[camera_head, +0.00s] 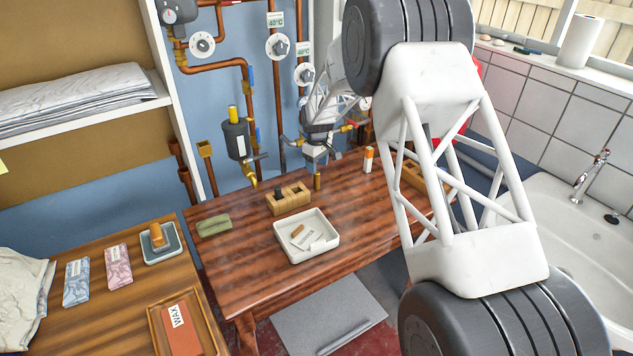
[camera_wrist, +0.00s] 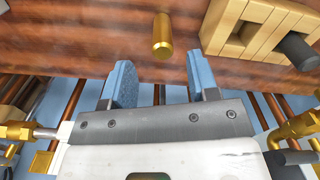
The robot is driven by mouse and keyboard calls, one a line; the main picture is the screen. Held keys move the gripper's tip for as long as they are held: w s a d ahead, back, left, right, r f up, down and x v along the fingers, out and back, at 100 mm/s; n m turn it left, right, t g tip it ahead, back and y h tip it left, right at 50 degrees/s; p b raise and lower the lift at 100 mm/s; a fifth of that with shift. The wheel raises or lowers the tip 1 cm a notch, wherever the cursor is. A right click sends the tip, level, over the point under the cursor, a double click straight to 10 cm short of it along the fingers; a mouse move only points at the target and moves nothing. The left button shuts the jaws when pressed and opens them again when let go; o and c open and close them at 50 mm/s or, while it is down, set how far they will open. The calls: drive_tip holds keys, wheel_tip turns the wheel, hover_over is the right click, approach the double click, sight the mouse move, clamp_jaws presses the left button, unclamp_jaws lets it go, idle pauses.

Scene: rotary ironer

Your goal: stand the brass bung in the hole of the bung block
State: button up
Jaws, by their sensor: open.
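The brass bung (camera_head: 317,181) stands upright on the dark wood table, just right of the bung block. In the wrist view the bung (camera_wrist: 162,36) lies ahead of the gap between the fingertips, apart from both. The wooden bung block (camera_head: 290,200) holds a dark bung (camera_head: 279,192) in one hole. In the wrist view the block (camera_wrist: 247,42) shows an empty square hole (camera_wrist: 243,36) beside the dark bung (camera_wrist: 297,48). My gripper (camera_wrist: 160,72) is open and empty, with blue fingers. In the head view my gripper (camera_head: 316,163) is close above the bung.
A white tray (camera_head: 318,255) with a tag and a brown piece lies in front of the block. A green cloth roll (camera_head: 213,225) lies left. An orange-and-white tube (camera_head: 368,160) stands right of the bung. Pipes and valves line the wall behind.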

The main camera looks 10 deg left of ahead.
drive_tip(key=shift+s+a+f, duration=0.15)
drive_tip(key=shift+f, duration=2.4)
clamp_jaws()
drive_tip(key=shift+r, duration=0.2)
drive_tip(key=shift+r, duration=4.85)
